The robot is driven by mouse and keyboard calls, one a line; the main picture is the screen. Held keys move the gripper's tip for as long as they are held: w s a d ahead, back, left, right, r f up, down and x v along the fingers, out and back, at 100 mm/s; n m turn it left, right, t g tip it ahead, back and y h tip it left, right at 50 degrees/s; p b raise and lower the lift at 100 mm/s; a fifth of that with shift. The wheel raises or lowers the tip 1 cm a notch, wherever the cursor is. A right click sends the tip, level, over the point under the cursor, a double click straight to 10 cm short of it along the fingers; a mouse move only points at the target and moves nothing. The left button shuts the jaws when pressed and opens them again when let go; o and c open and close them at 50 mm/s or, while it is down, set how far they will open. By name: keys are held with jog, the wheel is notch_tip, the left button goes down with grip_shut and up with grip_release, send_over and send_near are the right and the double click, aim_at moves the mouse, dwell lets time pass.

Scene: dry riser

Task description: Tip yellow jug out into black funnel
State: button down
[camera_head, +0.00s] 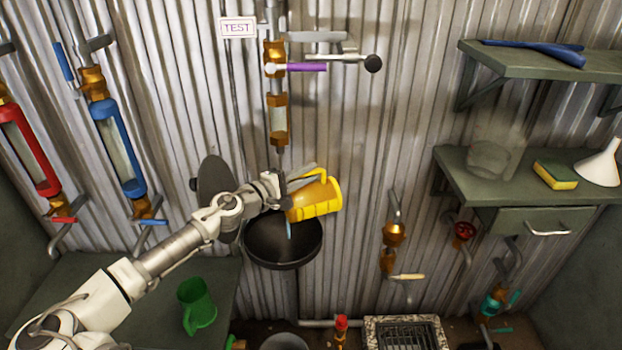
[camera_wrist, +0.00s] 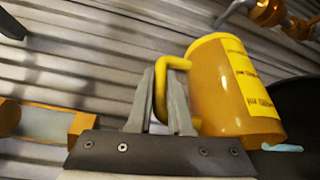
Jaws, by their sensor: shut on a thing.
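The yellow jug (camera_head: 319,199) is tilted over the black funnel (camera_head: 302,253), its mouth low on the left in the head view. A thin light-blue streak (camera_head: 289,231) hangs from the mouth above the bowl. In the wrist view the jug (camera_wrist: 217,92) shows printed level marks, and the light-blue streak (camera_wrist: 283,148) shows at its edge. My gripper (camera_head: 284,190) is shut on the jug's handle; in the wrist view its fingers (camera_wrist: 161,105) stand either side of it. The funnel (camera_wrist: 301,103) is a dark round bowl, partly cut off there. The jug's inside is hidden.
A dark round lid (camera_head: 214,183) stands behind my arm. A vertical pipe with a purple-handled valve (camera_head: 305,67) runs above the funnel. Shelves at right hold a sponge (camera_head: 556,175) and a white funnel (camera_head: 600,165).

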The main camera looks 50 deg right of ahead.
jog(key=shift+w+a+f+n+h+b, duration=0.15)
jog(key=shift+w+a+h+b, duration=0.2)
jog(key=shift+b, duration=0.35)
jog(key=shift+w+a+r+n+h+b, duration=0.15)
jog(key=shift+a+h+b, duration=0.2)
jog(key=shift+a+b, duration=0.25)
jog(key=shift+w, duration=0.1)
jog(key=shift+a+r, duration=0.1)
jog(key=shift+w+f, duration=0.1)
jog(key=shift+f, duration=0.15)
dwell(1.8)
